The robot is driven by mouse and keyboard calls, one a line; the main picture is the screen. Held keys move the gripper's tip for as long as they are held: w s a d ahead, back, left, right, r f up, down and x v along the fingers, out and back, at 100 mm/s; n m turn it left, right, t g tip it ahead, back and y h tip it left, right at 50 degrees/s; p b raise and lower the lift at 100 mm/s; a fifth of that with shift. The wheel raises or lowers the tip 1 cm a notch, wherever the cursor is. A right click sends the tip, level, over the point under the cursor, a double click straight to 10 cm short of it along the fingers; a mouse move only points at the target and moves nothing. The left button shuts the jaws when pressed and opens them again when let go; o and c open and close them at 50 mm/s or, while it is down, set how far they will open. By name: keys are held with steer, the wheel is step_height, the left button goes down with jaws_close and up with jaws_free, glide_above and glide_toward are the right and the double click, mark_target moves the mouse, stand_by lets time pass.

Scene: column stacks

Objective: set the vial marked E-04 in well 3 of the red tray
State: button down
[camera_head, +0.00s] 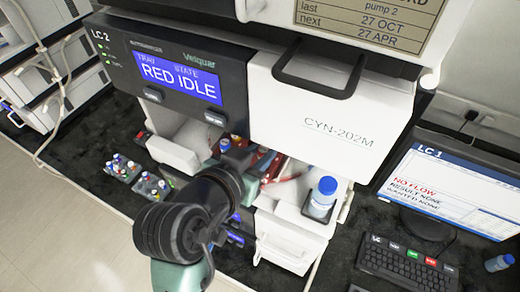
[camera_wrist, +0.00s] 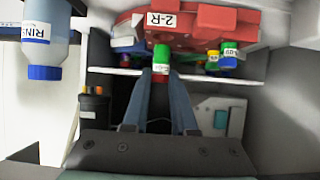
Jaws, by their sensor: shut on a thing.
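In the wrist view, my gripper (camera_wrist: 162,75) is shut on a vial (camera_wrist: 161,58) with a green end, a pale label band and a red end. Its marking is too small to read. The vial is close to the red tray (camera_wrist: 200,38), which bears a white "2-R" label; I cannot tell whether they touch. Well numbers are not readable. In the head view, my gripper (camera_head: 252,178) is at the opening of the LC 2 instrument, and my arm hides most of the red tray (camera_head: 237,142) and the held vial.
Other vials (camera_wrist: 229,50) show at the red tray's edge. A blue-capped rinse bottle (camera_wrist: 45,40) stands to one side; it also shows in the head view (camera_head: 321,197). Racks of vials (camera_head: 122,168) stand on the dark bench at left. The instrument's display (camera_head: 176,78) reads RED IDLE.

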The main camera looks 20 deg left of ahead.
steer(key=shift+f+b, duration=0.85)
steer(key=shift+f, duration=0.25)
stand_by(0.4)
stand_by(0.4)
steer(key=c, duration=0.6)
jaws_free()
steer(key=shift+c, duration=0.2)
steer(key=p+v, duration=0.7)
steer(key=v, duration=0.6)
steer(key=shift+f, duration=0.1)
